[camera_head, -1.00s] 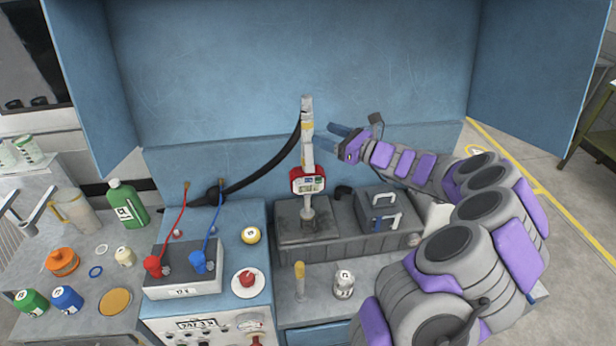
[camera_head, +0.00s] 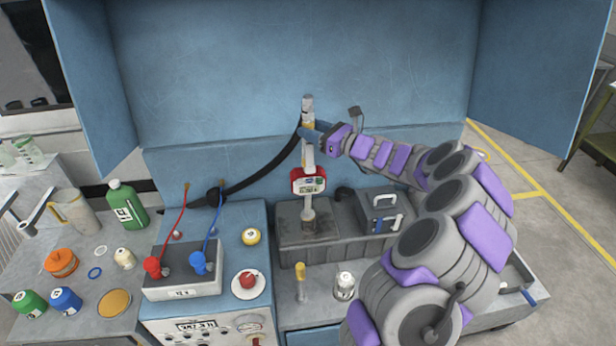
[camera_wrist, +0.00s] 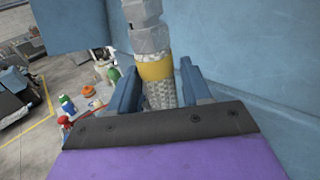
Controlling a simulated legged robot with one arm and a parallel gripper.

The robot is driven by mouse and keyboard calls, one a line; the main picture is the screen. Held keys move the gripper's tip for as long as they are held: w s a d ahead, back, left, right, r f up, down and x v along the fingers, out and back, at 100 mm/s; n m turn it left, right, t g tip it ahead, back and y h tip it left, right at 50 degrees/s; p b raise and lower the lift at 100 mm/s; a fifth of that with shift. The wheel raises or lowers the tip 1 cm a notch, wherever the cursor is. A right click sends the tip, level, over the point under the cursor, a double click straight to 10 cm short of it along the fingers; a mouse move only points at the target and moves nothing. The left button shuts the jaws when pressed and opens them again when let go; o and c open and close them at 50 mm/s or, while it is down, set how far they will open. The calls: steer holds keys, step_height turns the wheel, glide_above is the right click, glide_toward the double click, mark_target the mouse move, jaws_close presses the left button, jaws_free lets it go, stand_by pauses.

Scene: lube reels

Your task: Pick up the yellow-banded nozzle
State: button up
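The yellow-banded nozzle (camera_head: 307,106) stands upright above a red meter (camera_head: 308,181) in the head view. In the wrist view the nozzle (camera_wrist: 148,38) is grey, with a yellow band (camera_wrist: 155,68) and a textured grey part below it. My gripper (camera_head: 309,133) is at the nozzle, reaching in from the right. In the wrist view its blue fingers (camera_wrist: 160,88) stand on either side of the nozzle, around the level of the band and just below. The fingers look open, with a gap on the right side. Contact on the left side is hard to tell.
A black hose (camera_head: 262,178) curves from the nozzle down to the left. A grey bin (camera_head: 345,246) and a grey toolbox (camera_head: 380,207) lie below my arm. The blue back panel (camera_head: 390,70) is close behind the nozzle. Bottles stand at the left.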

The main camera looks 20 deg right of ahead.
jaws_close()
stand_by(1.0)
